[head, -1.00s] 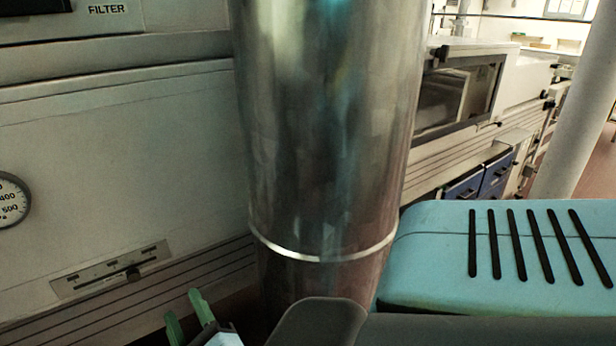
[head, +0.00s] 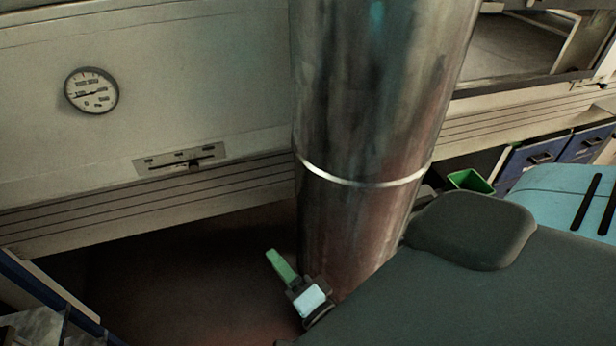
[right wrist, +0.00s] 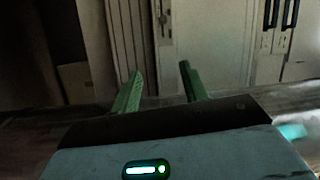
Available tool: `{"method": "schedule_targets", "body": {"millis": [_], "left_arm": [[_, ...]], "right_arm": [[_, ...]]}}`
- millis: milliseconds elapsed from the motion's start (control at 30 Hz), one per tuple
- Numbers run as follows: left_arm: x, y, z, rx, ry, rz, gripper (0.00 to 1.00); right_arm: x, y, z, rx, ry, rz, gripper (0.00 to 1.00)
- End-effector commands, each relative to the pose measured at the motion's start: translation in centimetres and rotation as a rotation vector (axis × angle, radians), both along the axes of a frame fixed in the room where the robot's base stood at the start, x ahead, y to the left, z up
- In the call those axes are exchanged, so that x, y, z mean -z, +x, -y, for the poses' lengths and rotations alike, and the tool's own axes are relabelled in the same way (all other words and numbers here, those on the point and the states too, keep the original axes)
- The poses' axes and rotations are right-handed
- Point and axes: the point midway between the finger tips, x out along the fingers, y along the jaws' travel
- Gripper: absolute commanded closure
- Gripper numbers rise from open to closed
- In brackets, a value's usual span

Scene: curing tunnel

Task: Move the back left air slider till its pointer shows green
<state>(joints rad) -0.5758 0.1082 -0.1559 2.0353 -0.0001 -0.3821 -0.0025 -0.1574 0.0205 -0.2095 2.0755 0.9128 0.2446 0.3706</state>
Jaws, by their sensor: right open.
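An air slider (head: 180,159) sits low on the pale tunnel wall, a narrow plate with a slot and a dark knob (head: 195,167) right of its middle. I cannot tell whether it is the back left one. A round white gauge (head: 92,90) is above and left of it; its dark needle lies roughly level, and I make out no green. My right gripper (head: 275,256) is below and right of the slider, apart from it, before the metal column. In the right wrist view its green fingers (right wrist: 161,70) are apart and empty. My left gripper is not in view.
A thick shiny metal column (head: 375,110) stands right of the slider, close to my right gripper. A green bin (head: 470,181) and blue drawers (head: 540,156) are at the right. A blue-edged object (head: 45,292) is at lower left. Dark floor (head: 190,265) shows below the wall.

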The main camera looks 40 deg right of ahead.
Motion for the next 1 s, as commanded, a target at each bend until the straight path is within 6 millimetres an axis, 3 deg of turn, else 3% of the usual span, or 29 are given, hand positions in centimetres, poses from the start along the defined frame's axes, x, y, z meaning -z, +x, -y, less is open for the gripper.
{"method": "schedule_targets", "body": {"millis": [300,767,867,1000], "left_arm": [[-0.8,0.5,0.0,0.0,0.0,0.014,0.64],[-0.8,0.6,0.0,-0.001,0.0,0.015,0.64],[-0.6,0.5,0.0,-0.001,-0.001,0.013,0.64],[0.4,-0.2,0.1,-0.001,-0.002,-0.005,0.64]], "right_arm": [[1.5,-1.4,-0.8,-0.053,-0.15,-0.061,0.56],[1.7,-1.5,-0.9,-0.057,-0.161,-0.066,0.56],[1.5,-1.2,-0.7,-0.049,-0.143,-0.058,0.56],[0.1,0.5,0.7,0.015,0.015,0.002,0.56]]}}
